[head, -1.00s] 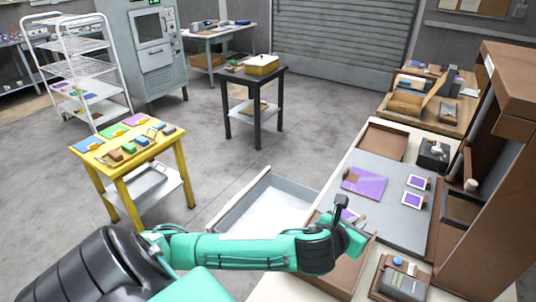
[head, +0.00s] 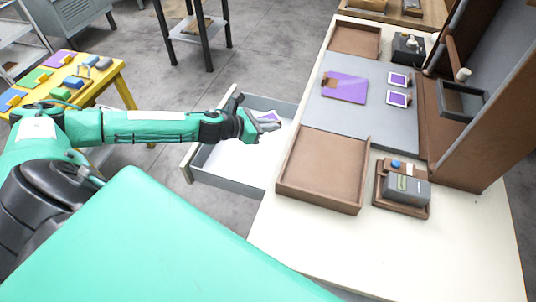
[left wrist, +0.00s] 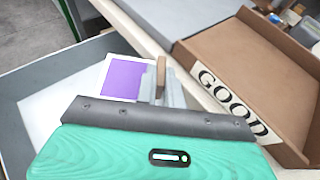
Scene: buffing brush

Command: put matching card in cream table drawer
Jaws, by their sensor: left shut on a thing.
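My left gripper (head: 262,126) is shut on a white-edged purple card (head: 269,116) and holds it above the open drawer (head: 222,185) of the cream table (head: 310,243). In the left wrist view the card (left wrist: 123,79) hangs beside the gripper fingers (left wrist: 160,88), with a small brown tab between them. The drawer's pale floor (left wrist: 50,112) shows beneath, with nothing seen on it. Two similar purple cards (head: 398,79) (head: 398,99) lie on the grey mat (head: 325,113) near a larger purple sheet (head: 346,87). My right gripper is not in view.
A brown tray (head: 322,170) sits beside the drawer; its wall reads GOOD in the left wrist view (left wrist: 232,105). A stamp-like device (head: 403,190) and a brown shelf unit (head: 480,130) stand right. A yellow table (head: 117,84) stands left.

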